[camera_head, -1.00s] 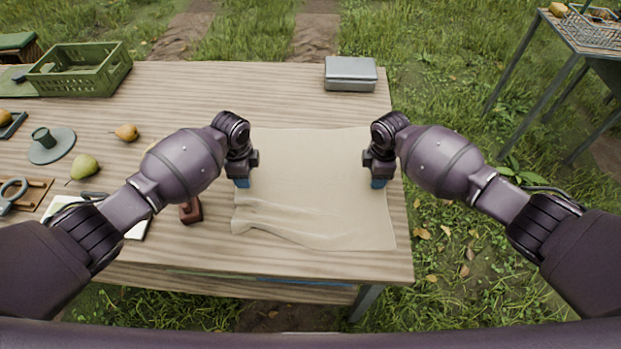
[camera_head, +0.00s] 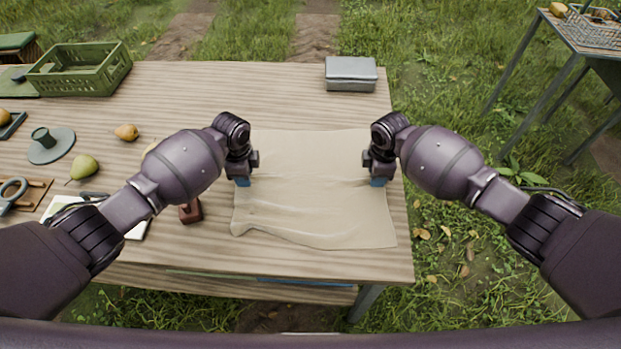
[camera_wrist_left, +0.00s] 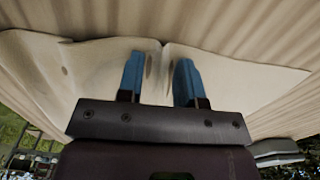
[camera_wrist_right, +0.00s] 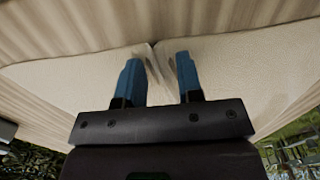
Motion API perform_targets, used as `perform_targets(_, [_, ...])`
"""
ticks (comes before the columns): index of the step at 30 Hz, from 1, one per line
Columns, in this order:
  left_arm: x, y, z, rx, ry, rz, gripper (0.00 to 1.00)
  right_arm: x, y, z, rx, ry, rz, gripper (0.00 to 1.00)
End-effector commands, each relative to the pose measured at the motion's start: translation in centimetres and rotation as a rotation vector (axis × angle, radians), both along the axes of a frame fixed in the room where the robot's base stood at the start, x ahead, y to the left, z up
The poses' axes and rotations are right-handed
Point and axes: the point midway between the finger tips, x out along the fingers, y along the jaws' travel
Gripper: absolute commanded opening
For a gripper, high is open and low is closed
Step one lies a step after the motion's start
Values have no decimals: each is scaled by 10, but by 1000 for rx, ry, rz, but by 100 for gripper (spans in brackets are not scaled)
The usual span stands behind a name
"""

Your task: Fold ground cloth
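A beige cloth (camera_head: 315,205) lies spread on the wooden table, with soft wrinkles running across its middle and near side. My left gripper (camera_head: 243,182) is at the cloth's left edge. My right gripper (camera_head: 378,182) is at its right edge. In the left wrist view the blue fingers (camera_wrist_left: 160,72) stand apart, with a small raised ridge of the cloth (camera_wrist_left: 95,70) between them. In the right wrist view the fingers (camera_wrist_right: 157,68) are also apart, with a cloth ridge between them touching or close to one finger. Fingertip contact with the cloth is partly hidden.
A grey metal box (camera_head: 351,75) stands beyond the cloth. A dark red object (camera_head: 191,211) sits close to the cloth's left side. The table's right edge is close to the cloth.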

Motion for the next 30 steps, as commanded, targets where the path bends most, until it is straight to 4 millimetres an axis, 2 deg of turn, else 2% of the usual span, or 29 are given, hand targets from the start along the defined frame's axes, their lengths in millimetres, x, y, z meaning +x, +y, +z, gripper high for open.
perform_targets(2, [-1, 0, -1, 0, 2, 0, 27, -1, 0, -1, -1, 2, 0, 27])
perform_targets(12, [-1, 0, -1, 0, 2, 0, 1, -1, 0, -2, -1, 2, 0, 1])
perform_targets(30, [0, 0, 3, 1, 0, 0, 0, -1, 0, 3, -1, 1, 0, 0])
